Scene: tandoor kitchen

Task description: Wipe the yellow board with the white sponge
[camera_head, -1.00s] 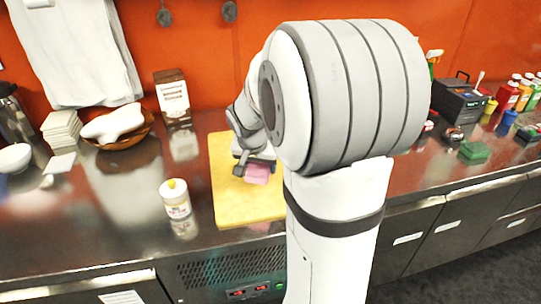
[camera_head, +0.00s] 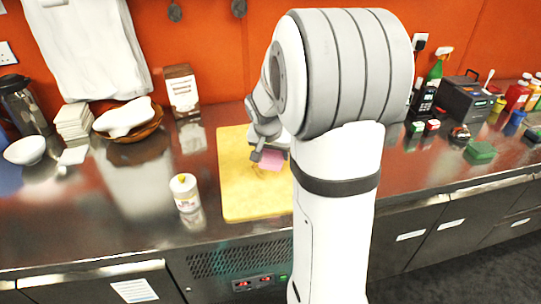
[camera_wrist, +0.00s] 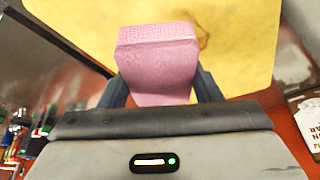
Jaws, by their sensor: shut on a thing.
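The yellow board (camera_head: 240,195) lies flat on the steel counter, partly hidden by my arm. It also fills the top of the wrist view (camera_wrist: 265,60), where a brown mark shows on it. My gripper (camera_head: 264,154) is over the board, shut on a sponge that looks pink (camera_head: 271,161), not white. In the wrist view the pink sponge (camera_wrist: 158,60) sits between the two fingers of my gripper (camera_wrist: 162,92), its far end towards the board. I cannot tell whether it touches the board. I cannot make out a white sponge for certain.
A brown and white carton (camera_head: 183,90) stands behind. A wooden bowl (camera_head: 140,131), stacked white napkins (camera_head: 74,122) and a white bowl (camera_head: 25,150) are farther left. A green block (camera_head: 480,151) lies at right.

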